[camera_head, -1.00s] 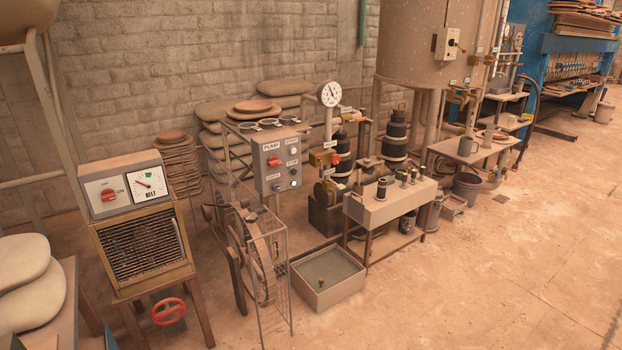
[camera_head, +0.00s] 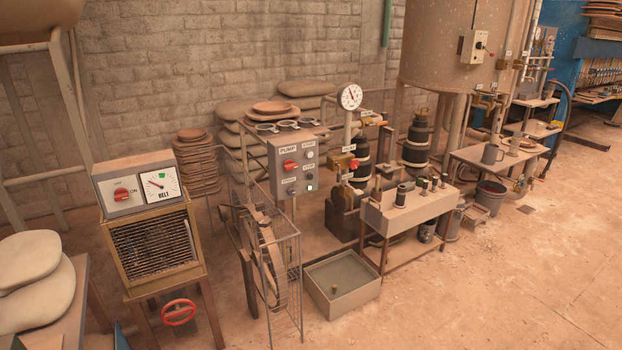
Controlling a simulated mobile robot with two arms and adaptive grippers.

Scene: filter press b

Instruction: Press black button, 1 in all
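The grey pump panel (camera_head: 297,166) stands on a post left of the centre, labelled PUMP. It carries a red rotary knob (camera_head: 290,166) on its left. Small round buttons run down its right side: a pale one (camera_head: 310,154) at the top and a bright, greenish-white one (camera_head: 310,188) at the bottom. A small dark round control (camera_head: 291,191) sits below the knob. At this size I cannot tell for certain which control is the black button, or whether any is pressed. Neither of my grippers shows in the head view.
A wire-guarded wheel (camera_head: 270,245) stands in front below the panel. A grey open bin (camera_head: 342,310) is on the floor beside it. The BELT box (camera_head: 139,183) tops a slatted unit on the left. A bench (camera_head: 410,212) stands right of the panel. Floor is clear at front right.

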